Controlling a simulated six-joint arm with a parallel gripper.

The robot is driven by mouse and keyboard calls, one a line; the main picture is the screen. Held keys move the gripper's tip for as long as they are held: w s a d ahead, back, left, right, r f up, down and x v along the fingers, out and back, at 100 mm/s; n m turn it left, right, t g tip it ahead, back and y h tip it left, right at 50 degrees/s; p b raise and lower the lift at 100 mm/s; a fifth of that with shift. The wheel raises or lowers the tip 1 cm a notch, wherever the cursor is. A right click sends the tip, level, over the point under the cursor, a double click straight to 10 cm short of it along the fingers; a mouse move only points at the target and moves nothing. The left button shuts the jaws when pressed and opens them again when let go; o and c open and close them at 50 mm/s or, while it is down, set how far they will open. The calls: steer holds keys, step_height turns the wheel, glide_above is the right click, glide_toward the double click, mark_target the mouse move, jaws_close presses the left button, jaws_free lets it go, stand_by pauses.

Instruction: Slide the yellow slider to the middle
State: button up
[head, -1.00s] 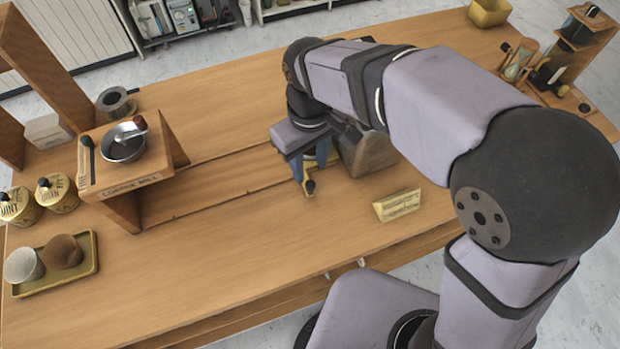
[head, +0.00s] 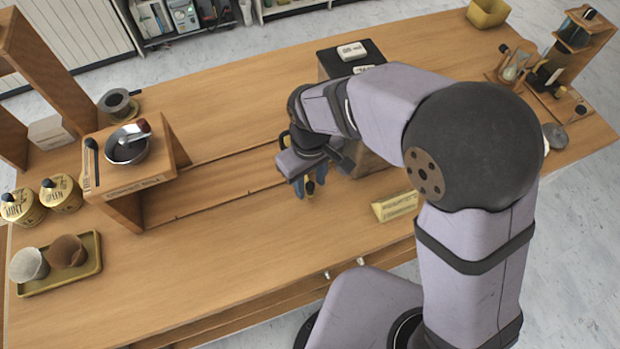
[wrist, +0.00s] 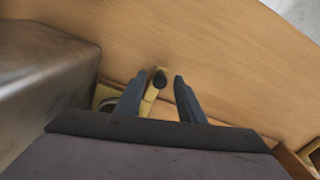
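The yellow slider (head: 310,193) with its black knob is at the right end of the grooved track in the counter, beside the dark-topped wooden box. It is partly hidden by my gripper in the head view. In the wrist view, the slider's yellow bar (wrist: 149,101) and black knob lie between my two fingers. My gripper (wrist: 158,85) is open, with a visible gap between the knob and the right finger. The left finger is close to the bar; contact there cannot be told. My gripper also shows in the head view (head: 309,182), low over the slider.
The wooden box (head: 368,158) stands close behind and right of my gripper. A yellow sign (head: 395,206) stands in front right. A wooden stand (head: 125,205) with a metal bowl is at the track's left end. The track (head: 215,190) between is clear.

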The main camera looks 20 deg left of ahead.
jaws_close()
steer(key=shift+s+a, duration=0.1)
steer(key=s+a+p, duration=0.2)
steer(key=s+a, duration=1)
steer(key=shift+s+a, duration=0.25)
steer(key=shift+a, duration=0.1)
jaws_free()
